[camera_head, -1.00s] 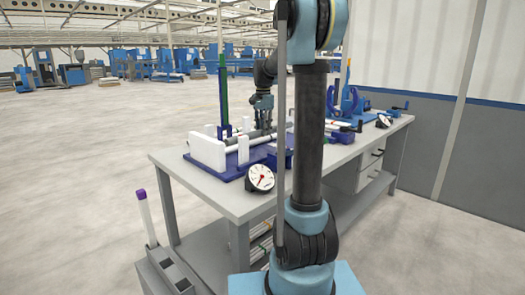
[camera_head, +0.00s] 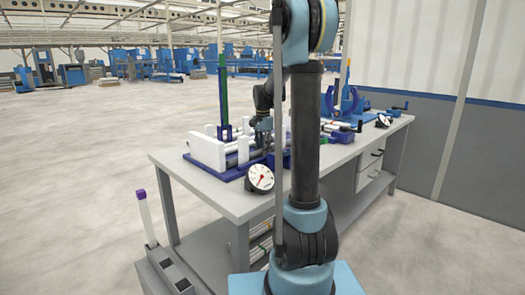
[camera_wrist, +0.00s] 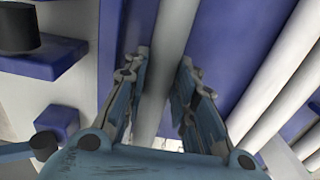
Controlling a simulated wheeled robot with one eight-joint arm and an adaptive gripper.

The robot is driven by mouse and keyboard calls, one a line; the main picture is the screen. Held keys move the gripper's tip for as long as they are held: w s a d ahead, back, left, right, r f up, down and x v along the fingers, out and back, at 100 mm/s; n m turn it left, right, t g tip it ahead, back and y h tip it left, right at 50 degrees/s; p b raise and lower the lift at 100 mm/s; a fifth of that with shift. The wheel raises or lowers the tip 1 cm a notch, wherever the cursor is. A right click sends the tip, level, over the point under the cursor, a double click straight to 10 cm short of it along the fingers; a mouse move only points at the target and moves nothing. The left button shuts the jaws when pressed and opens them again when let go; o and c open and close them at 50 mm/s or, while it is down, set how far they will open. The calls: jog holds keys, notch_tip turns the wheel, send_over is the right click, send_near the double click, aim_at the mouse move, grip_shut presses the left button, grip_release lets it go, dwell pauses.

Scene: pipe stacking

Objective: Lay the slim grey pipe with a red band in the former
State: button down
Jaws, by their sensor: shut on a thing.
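My gripper (camera_wrist: 163,72) is shut on a grey pipe (camera_wrist: 171,35), with one finger on each side of it in the wrist view. No red band shows on the visible part of the pipe. In the head view my gripper (camera_head: 263,127) is low over the former, a blue base (camera_head: 233,172) with white end blocks (camera_head: 207,152) on the bench. The blue base lies below the pipe in the wrist view. I cannot tell whether the pipe touches the former.
White pipes (camera_wrist: 270,80) lie to the right of the held pipe in the wrist view. A dial gauge (camera_head: 260,178) stands at the bench's front edge. A blue and green post (camera_head: 223,95) rises behind the former. A blue fixture (camera_head: 350,103) stands further right.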

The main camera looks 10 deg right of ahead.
jog(key=c, duration=1.3)
grip_release()
jog(key=shift+f, duration=0.1)
